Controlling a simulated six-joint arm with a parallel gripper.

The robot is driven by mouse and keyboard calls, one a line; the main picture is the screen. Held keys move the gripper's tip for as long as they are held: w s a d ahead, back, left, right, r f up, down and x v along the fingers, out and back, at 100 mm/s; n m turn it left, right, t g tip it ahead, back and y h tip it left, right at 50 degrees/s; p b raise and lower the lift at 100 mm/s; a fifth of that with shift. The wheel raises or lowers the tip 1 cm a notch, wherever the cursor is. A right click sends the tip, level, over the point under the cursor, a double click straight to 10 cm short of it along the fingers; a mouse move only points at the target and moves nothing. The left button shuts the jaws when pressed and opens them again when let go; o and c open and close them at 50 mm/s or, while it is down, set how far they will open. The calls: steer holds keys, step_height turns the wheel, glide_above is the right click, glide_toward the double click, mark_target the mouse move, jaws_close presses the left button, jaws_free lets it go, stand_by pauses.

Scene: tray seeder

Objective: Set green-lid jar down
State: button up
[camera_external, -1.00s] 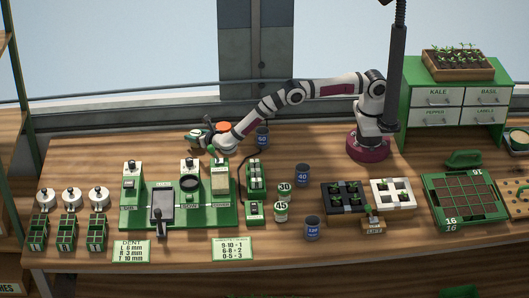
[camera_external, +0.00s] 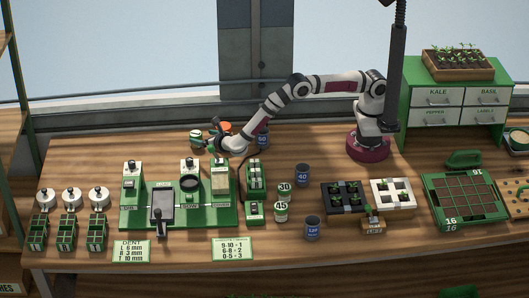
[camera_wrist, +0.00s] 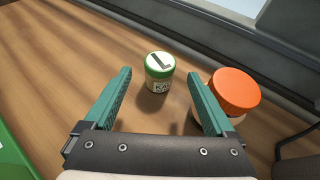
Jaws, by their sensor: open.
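The green-lid jar (camera_wrist: 159,72) stands upright on the wooden bench in the wrist view, with a dark L-shaped mark on its pale lid top and a green rim. In the external view the jar (camera_external: 196,136) is at the back left of the bench. My gripper (camera_external: 213,139) is open and empty, just right of the jar. In the wrist view its teal fingers are spread wide, and the jar appears beyond their tips, apart from them.
An orange-lid jar (camera_wrist: 235,92) stands close to the right finger in the wrist view. The green seeder station (camera_external: 228,216) lies in front. Bench left of the green-lid jar is clear.

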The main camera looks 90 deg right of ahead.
steer(key=v, duration=0.5)
steer(key=shift+s+a+r, duration=0.15)
steer(key=shift+s+a, duration=0.05)
steer(key=shift+a, duration=0.1)
steer(key=s+d+r+m+g+y, duration=0.2)
steer(key=s+d+r+m+g, duration=0.2)
steer(key=s+r+m, duration=0.4)
steer(key=s+d+r+m+g+y, duration=0.1)
steer(key=s+d+r+m+g, duration=0.3)
steer(key=s+m, duration=0.5)
steer(key=s+a+r+m+y, duration=0.1)
steer(key=s+a+m+y, duration=0.2)
steer(key=s, duration=0.6)
steer(key=s+a+r+m+y, duration=0.1)
steer(key=s+a+m+y, duration=0.2)
steer(key=s+m, duration=0.3)
steer(key=s+a+r+m+y, duration=0.1)
steer(key=s+a+m+y, duration=0.2)
steer(key=s, duration=0.9)
steer(key=shift+s+m+y, duration=0.2)
steer(key=shift+m+y, duration=0.3)
steer(key=shift+m, duration=0.2)
steer(key=shift+o, duration=0.2)
steer(key=shift+a, duration=0.1)
steer(key=shift+o, duration=0.3)
